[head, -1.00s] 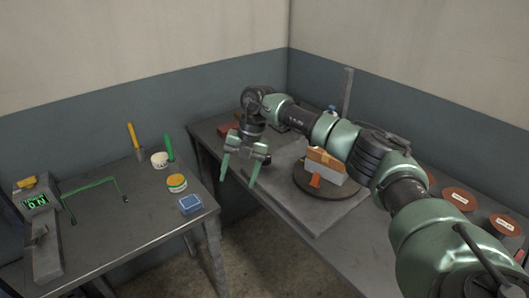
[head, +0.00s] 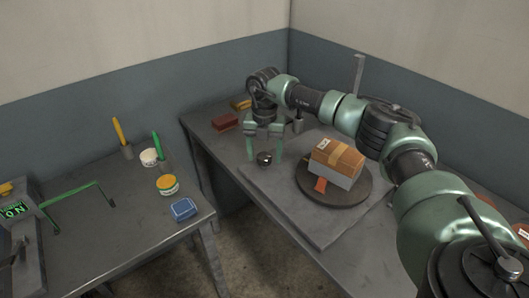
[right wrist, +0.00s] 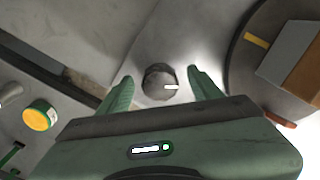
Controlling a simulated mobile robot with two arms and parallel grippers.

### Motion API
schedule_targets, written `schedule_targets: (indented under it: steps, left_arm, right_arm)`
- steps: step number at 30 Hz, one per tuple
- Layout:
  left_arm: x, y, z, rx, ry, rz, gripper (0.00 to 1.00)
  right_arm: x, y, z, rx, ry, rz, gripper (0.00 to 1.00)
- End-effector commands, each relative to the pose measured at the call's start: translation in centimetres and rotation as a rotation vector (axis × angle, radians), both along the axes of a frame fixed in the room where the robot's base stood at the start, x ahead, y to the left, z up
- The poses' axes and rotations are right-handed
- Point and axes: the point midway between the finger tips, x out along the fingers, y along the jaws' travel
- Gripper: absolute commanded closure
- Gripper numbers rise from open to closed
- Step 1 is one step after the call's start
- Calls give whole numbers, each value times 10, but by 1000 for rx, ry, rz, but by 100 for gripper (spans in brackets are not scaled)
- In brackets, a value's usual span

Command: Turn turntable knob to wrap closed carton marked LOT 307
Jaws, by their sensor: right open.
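The turntable knob (head: 264,158) is a small dark round knob at the left corner of the grey turntable base (head: 300,213). It also shows in the right wrist view (right wrist: 158,82), with a white mark on it. My right gripper (head: 264,155) is open, with its fingers pointing down on either side of the knob. In the right wrist view my right gripper (right wrist: 160,85) is apart from the knob on both sides. A carton (head: 338,158) with a brown top and white lower part sits on the dark round turntable (head: 337,197). I cannot read its lot mark. My left gripper is not in view.
A red box (head: 225,121) and a yellow object (head: 241,104) lie behind my right gripper. A post (head: 358,73) stands at the back. The left table holds a yellow-lidded tub (head: 167,184), a blue box (head: 183,208) and a green frame (head: 75,193).

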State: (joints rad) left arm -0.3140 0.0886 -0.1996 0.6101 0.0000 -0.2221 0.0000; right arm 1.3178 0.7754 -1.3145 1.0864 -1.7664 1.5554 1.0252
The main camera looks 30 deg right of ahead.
Motion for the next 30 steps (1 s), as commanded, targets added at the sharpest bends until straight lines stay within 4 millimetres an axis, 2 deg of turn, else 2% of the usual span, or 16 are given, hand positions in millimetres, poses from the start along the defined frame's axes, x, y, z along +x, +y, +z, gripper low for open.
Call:
schedule_targets:
  steps: [3, 8, 11, 15, 23, 30]
  left_arm:
    - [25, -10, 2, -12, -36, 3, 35]
    - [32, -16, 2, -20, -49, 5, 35]
    - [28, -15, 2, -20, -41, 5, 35]
    - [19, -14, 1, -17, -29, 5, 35]
    - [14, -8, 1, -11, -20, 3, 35]
    - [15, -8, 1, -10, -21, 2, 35]
  right_arm:
    - [0, 0, -3, 0, 0, 0, 35]
    - [0, 0, -3, 0, 0, 0, 35]
    - [0, 0, -3, 0, 0, 0, 57]
    - [0, 0, -3, 0, 0, 0, 96]
    - [0, 0, -3, 1, -1, 21, 97]
    - [0, 0, -2, 1, -1, 133, 97]
